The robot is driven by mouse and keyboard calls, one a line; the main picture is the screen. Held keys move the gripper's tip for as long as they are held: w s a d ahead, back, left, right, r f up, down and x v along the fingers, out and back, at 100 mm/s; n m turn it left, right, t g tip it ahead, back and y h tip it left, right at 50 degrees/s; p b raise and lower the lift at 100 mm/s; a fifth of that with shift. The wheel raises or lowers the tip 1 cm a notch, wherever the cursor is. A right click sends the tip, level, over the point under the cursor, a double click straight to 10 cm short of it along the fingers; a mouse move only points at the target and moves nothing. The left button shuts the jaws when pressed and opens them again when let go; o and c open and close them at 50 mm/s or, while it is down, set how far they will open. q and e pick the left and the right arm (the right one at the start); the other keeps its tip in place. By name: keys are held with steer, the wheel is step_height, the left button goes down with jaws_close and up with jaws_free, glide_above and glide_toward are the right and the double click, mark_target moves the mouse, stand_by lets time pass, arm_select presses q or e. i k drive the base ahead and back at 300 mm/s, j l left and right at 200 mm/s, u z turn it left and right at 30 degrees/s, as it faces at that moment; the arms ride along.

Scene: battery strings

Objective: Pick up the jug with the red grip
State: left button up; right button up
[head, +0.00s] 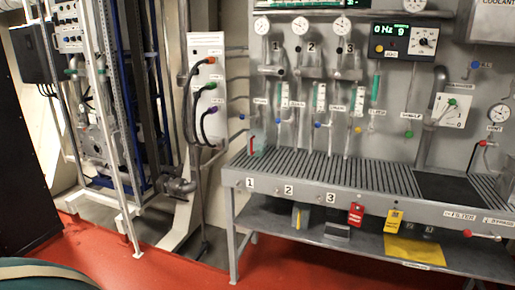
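A small greenish, see-through vessel (259,145) stands at the left end of the ribbed bench top, against the back panel. A thin reddish strip shows at its left side; it may be the jug's red grip, but it is too small to be sure. No other jug can be made out. Neither of my grippers is in view.
The grey bench (320,174) carries pipes, valves and gauges above it. A dark mat (447,187) lies at its right. A red tag (355,214) and yellow tag (393,221) hang in front. A yellow cloth (414,250) lies on the lower shelf. Red floor (120,262) is open in front.

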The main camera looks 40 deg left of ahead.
mark_target(256, 137)
steer(key=i+j, duration=0.15)
steer(key=j, duration=0.2)
steer(key=i+j+z, duration=0.15)
steer(key=j, duration=0.2)
steer(key=i+j, duration=0.15)
steer(key=j, duration=0.25)
steer(key=i+j+z, duration=0.1)
steer(key=j, duration=0.25)
steer(key=i+j+z, duration=0.1)
steer(key=j, duration=0.3)
steer(key=i, duration=0.05)
